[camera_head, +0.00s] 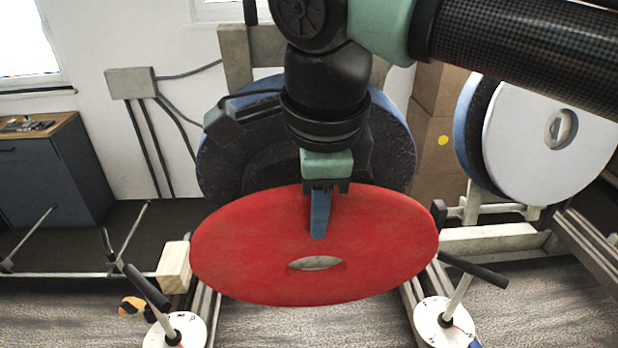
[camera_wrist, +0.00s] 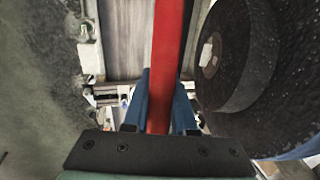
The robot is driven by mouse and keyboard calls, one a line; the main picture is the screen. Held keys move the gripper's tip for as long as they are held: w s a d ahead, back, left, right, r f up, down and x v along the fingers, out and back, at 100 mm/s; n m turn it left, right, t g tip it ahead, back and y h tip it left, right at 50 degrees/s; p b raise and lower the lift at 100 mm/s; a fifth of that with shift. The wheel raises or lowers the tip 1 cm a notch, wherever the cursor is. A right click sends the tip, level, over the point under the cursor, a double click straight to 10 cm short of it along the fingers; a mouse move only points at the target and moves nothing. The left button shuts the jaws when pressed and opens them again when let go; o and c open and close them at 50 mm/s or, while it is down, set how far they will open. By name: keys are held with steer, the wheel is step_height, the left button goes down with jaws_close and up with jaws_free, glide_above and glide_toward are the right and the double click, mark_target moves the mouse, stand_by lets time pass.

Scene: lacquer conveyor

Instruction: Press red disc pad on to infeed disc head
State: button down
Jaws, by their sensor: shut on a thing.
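My gripper (camera_head: 319,232) is shut on the red disc pad (camera_head: 250,240), with one blue finger showing on its near face above the centre hole. The pad is tilted, its upper edge leaning away from the head camera. In the wrist view the pad (camera_wrist: 168,45) is edge-on between both fingers (camera_wrist: 160,95). A disc head with a dark, bare face and blue rim (camera_head: 393,125), seemingly the infeed one, stands behind the pad and is partly hidden by my arm. In the wrist view its dark face (camera_wrist: 275,75) is right of the pad, with a gap between them.
A second blue-rimmed disc head at the right carries a white pad (camera_head: 520,150). Two black-handled clamps on white round bases (camera_head: 176,332) (camera_head: 443,325) stand low at either side. A wooden block (camera_head: 174,267) is left of the red pad. Cardboard boxes (camera_head: 437,125) stand behind.

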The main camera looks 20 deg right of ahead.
steer(key=shift+s+r, duration=0.15)
steer(key=shift+s, duration=0.15)
steer(key=shift+a, duration=0.15)
steer(key=shift+w+r, duration=0.15)
steer(key=shift+w, duration=0.05)
steer(key=shift+w+r+p, duration=0.3)
steer(key=shift+w+p, duration=0.35)
steer(key=shift+p, duration=0.05)
steer(key=shift+w+d+r+p, duration=0.25)
steer(key=shift+w+p, duration=0.35)
steer(key=shift+w, duration=0.3)
steer(key=shift+w+d+r+p, duration=0.1)
steer(key=shift+w+d+p, duration=0.1)
steer(key=shift+w+p, duration=0.6)
steer(key=shift+w+d+r+p, duration=0.25)
steer(key=shift+w+p, duration=0.2)
steer(key=shift+w, duration=0.6)
steer(key=shift+f, duration=0.1)
steer(key=shift+w+p, duration=0.1)
steer(key=shift+p, duration=0.2)
